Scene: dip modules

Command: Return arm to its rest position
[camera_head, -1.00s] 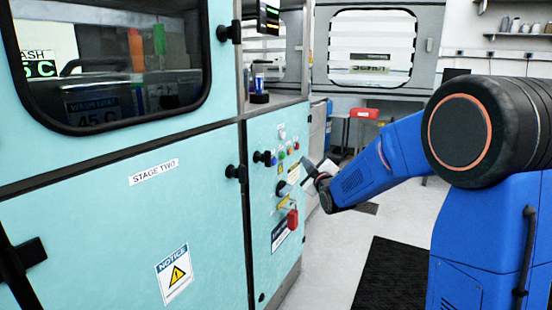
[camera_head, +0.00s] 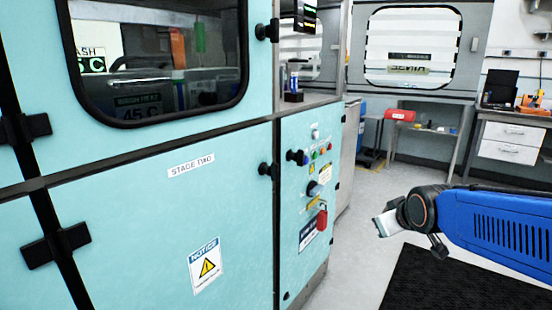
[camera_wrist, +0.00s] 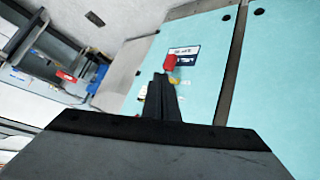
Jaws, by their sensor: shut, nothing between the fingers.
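My gripper (camera_head: 386,226) is at the end of my blue arm, at the right of the head view. It is out over the floor, to the right of the teal cabinet (camera_head: 130,220) and apart from it. In the wrist view my gripper (camera_wrist: 161,82) is shut and empty, its dark fingers together. Beyond the fingers, that view shows the control panel with a red padlock-like part (camera_wrist: 170,62).
The panel (camera_head: 313,185) carries several buttons and a dark knob. A black mat (camera_head: 450,285) lies on the floor at lower right. A workbench (camera_head: 512,120) with drawers and a red box (camera_head: 400,115) on a table stand at the back. Floor between cabinet and mat is clear.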

